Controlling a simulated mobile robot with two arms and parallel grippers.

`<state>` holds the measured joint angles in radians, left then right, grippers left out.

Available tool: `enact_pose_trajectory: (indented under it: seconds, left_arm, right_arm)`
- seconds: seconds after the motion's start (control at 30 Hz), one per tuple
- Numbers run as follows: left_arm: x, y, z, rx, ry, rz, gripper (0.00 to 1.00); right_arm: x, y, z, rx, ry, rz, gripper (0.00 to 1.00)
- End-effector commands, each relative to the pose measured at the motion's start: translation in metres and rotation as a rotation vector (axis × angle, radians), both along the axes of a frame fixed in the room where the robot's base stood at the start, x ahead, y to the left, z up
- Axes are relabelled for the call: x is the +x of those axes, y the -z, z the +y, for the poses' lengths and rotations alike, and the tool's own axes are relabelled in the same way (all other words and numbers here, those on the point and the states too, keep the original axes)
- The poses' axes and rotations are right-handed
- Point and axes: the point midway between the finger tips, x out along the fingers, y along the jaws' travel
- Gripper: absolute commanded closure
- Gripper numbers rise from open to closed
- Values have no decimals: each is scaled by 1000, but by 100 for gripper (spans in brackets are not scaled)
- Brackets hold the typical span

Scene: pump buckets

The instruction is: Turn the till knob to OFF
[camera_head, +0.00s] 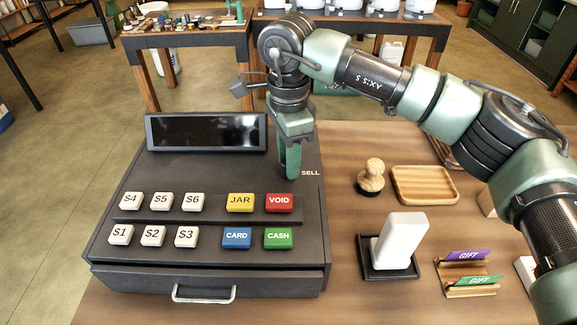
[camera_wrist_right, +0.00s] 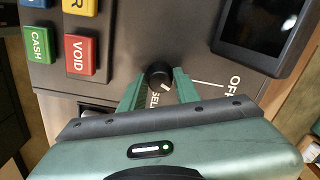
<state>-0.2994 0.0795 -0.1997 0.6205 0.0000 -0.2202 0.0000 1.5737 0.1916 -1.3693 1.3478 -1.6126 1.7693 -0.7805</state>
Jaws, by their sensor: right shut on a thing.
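The dark till (camera_head: 210,218) stands on the wooden counter. Its small round black knob (camera_wrist_right: 158,72) shows in the right wrist view, between the fingers of my right gripper (camera_wrist_right: 158,82). The gripper is shut on the knob. The SELL label lies just below the knob, partly covered by the gripper, and the OFF label (camera_wrist_right: 235,87) is to the right with a white line. A short white mark shows at the knob's lower right edge, nearer SELL than the OFF line. In the head view my right gripper (camera_head: 290,160) points down and hides the knob. My left gripper is out of view.
The till has a dark screen (camera_head: 206,132), several coloured and white keys, and a drawer handle (camera_head: 204,295). To the right are a wooden stamp (camera_head: 371,175), a wooden tray (camera_head: 424,184), a white block (camera_head: 400,240) in a black holder, and GIFT cards (camera_head: 468,257).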

Motion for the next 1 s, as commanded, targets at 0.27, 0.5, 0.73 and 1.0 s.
enact_pose_trajectory:
  seconds: [0.27, 0.5, 0.73, 1.0]
  left_arm:
    - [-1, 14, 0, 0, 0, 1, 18]
    - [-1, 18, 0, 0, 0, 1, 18]
    - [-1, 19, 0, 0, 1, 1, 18]
    - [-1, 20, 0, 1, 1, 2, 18]
  right_arm:
    - [1, -1, 0, 2, -225, -5, 100]
    - [1, -2, 0, 3, -358, -6, 100]
    - [2, -3, 0, 3, -422, -6, 100]
    - [2, -3, 0, 3, -439, -6, 100]
